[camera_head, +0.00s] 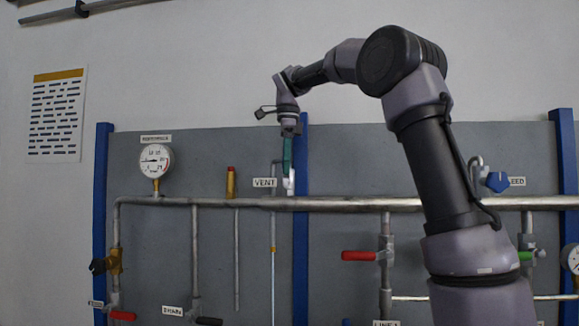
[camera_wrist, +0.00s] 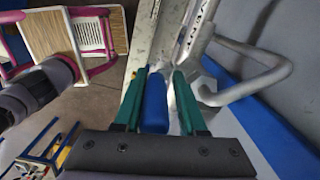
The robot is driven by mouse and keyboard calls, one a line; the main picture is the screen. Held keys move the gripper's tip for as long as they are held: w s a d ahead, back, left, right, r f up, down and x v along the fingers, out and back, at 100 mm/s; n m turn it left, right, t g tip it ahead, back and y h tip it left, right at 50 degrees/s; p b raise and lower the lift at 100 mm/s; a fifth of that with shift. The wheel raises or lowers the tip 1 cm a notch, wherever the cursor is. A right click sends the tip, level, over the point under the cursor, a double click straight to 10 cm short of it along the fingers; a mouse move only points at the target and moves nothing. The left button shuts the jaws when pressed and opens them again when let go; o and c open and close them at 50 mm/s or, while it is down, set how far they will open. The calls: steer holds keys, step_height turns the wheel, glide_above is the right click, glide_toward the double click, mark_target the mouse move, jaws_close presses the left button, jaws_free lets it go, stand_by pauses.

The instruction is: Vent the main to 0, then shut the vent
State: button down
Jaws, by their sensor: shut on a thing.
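The main is the long horizontal grey pipe (camera_head: 350,204) across the panel. The VENT label (camera_head: 264,183) hangs just above it. My gripper (camera_head: 288,176) is beside that label, pointing down, with its green fingers by the vent fitting. In the wrist view, my gripper (camera_wrist: 160,82) is shut on a blue handle (camera_wrist: 154,102), which lies between the two green fingers. The head view hides this handle behind the fingers. A round white gauge (camera_head: 155,160) stands on the main at left; its needle is too small to read surely.
A red lever (camera_head: 358,256) is below the main, left of my arm. A blue handle (camera_head: 497,182) is at right by a partly hidden label. A brass valve (camera_head: 115,262) and a black DRAIN lever (camera_head: 208,321) are at lower left. A bent pipe (camera_wrist: 265,85) runs close beside my fingers.

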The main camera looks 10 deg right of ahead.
steer(key=shift+s+a+f, duration=0.2)
steer(key=shift+a+f, duration=0.05)
steer(key=shift+a, duration=0.2)
steer(key=c, duration=0.7)
jaws_free()
steer(key=shift+s, duration=0.15)
steer(key=shift+o, duration=0.2)
steer(key=shift+r+h, duration=0.15)
steer(key=shift+h, duration=0.15)
steer(key=shift+d+r, duration=0.15)
step_height(320, 180, up, 7)
steer(key=shift+r, duration=0.15)
